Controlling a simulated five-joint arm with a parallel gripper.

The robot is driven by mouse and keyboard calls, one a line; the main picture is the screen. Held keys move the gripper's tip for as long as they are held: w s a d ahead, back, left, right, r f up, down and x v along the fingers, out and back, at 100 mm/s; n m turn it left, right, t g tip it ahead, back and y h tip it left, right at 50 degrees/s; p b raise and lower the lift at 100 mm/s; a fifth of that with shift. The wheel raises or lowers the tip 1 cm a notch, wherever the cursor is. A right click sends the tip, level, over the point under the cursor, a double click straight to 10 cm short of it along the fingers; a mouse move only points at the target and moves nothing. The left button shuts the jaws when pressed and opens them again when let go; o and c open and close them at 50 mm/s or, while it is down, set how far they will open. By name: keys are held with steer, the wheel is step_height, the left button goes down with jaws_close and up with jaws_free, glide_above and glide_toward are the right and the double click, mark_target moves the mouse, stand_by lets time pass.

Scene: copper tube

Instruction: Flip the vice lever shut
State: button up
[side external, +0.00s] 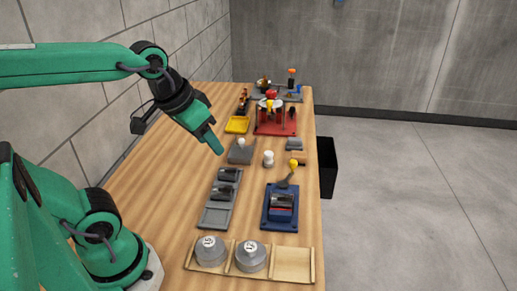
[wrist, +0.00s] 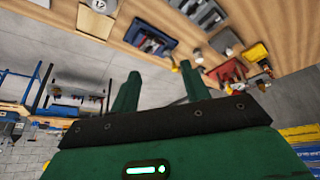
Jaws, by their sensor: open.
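The vice (side external: 281,214) has a blue base and stands on the right side of the wooden bench. A dark grey cylinder (side external: 283,200) lies in it. Its lever (side external: 286,181) has a yellow ball knob (side external: 293,163) and stands up, tilted, at the vice's far end. The blue vice also shows in the wrist view (wrist: 150,39), upper middle, beyond my fingers. My gripper (side external: 217,148) is open and empty, above the bench, to the left of the lever and apart from it. Its two green fingers show in the wrist view (wrist: 158,84).
A grey tray (side external: 216,217) with dark cylinders lies left of the vice. A wooden tray (side external: 290,264) with round grey weights is at the near end. A white-knobbed grey fixture (side external: 241,152), a white peg (side external: 268,159) and a red stand (side external: 277,128) lie farther back.

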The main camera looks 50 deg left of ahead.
steer(key=w+r+n+g, duration=0.1)
steer(key=w+n, duration=0.1)
steer(key=w, duration=0.6)
steer(key=n+g, duration=0.4)
steer(key=n, duration=0.1)
glide_above(293, 160)
steer(key=f, duration=1.3)
steer(key=shift+s+d, duration=0.15)
steer(key=shift+s, duration=0.15)
steer(key=shift+w+f, duration=0.3)
steer(key=shift+f, duration=0.2)
steer(key=shift+f, duration=0.1)
steer(key=shift+f, duration=3.85)
steer(key=shift+c, duration=0.3)
